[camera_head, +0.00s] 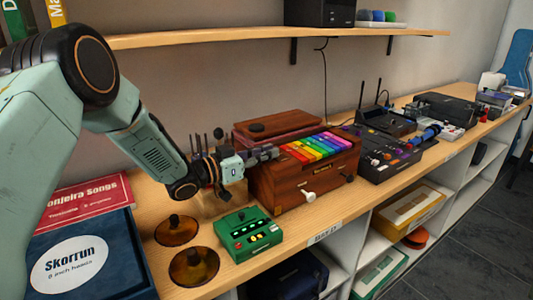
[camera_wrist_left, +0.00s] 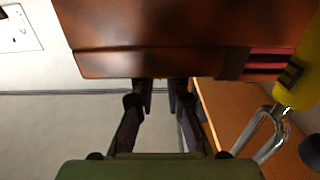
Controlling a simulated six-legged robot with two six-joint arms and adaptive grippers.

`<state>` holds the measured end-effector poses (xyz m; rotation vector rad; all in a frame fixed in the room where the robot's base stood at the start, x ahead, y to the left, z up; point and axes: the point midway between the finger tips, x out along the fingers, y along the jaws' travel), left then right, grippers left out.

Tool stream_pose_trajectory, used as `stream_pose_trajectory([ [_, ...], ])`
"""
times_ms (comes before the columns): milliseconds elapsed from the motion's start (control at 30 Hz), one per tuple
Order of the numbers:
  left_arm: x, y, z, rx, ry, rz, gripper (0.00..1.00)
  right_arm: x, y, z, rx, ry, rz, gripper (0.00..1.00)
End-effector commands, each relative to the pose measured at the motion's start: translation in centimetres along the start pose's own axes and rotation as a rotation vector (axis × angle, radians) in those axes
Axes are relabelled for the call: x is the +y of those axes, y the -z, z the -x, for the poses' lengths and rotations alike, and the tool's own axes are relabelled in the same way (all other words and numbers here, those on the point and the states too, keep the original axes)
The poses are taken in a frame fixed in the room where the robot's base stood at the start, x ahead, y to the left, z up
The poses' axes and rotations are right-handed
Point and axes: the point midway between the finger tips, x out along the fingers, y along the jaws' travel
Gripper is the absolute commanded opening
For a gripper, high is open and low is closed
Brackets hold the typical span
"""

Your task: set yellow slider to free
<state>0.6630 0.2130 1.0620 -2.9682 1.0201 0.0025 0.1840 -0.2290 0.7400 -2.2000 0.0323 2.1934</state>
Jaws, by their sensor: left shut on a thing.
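A brown wooden instrument box (camera_head: 300,184) sits on the shelf, with a row of rainbow keys or sliders (camera_head: 312,148) on top. A yellow one is among them, too small to tell its setting. My left gripper (camera_head: 268,154) is at the box's left side, by the end of the coloured row. In the left wrist view its two fingers (camera_wrist_left: 160,90) are close together at the wooden edge (camera_wrist_left: 160,62). Their tips and what they grip are largely hidden there. A yellow part (camera_wrist_left: 302,72) shows at the right of that view; I cannot tell what it is. My right gripper is not in view.
A green pedal (camera_head: 247,233) and two brown discs (camera_head: 193,266) lie in front of the gripper. Dark electronic boxes (camera_head: 383,155) stand to the right of the wooden box. An upper shelf (camera_head: 220,36) runs above.

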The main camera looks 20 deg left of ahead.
Motion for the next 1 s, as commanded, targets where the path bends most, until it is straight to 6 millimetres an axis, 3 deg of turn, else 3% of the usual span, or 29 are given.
stream_pose_trajectory([
  [67,-0.2,0.2,-0.1,0.004,0.005,-0.002,0.0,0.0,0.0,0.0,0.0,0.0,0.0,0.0],
  [100,-0.1,0.3,-0.1,0.004,0.005,-0.003,0.16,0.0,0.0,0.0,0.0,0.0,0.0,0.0],
  [367,0.0,0.2,-0.1,0.004,0.003,-0.002,0.38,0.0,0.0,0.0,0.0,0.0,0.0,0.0],
  [733,-0.1,0.2,0.4,0.003,0.003,-0.001,0.38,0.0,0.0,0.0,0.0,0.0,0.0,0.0],
  [1000,-0.2,0.3,4.4,0.006,0.006,0.001,0.38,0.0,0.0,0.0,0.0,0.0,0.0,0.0],
])
